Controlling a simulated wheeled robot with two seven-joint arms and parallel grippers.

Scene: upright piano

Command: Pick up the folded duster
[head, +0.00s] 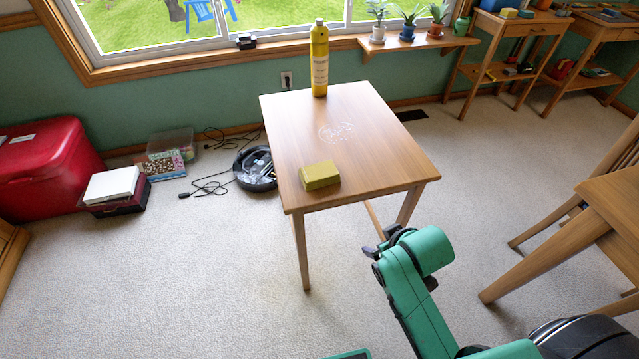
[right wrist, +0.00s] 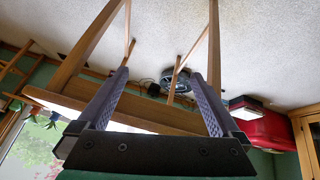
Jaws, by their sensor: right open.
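The folded duster, a small yellow block-like bundle (head: 320,175), lies on the wooden table (head: 375,155) near its front left edge. My right gripper (head: 378,243) is in front of the table, to the right of and nearer than the duster, with clear space between them. In the right wrist view its two fingers (right wrist: 160,76) are apart with nothing between them. That view is turned over and shows the table's edge and legs beyond the fingers; I cannot make out the duster there. My left gripper is not in view.
A yellow bottle (head: 319,60) stands at the table's back edge. Whitish marks (head: 341,132) lie mid-table. A round black robot vacuum (head: 256,168) and cables are on the floor at left. A chair and another table (head: 600,215) stand at right. The table's front is otherwise clear.

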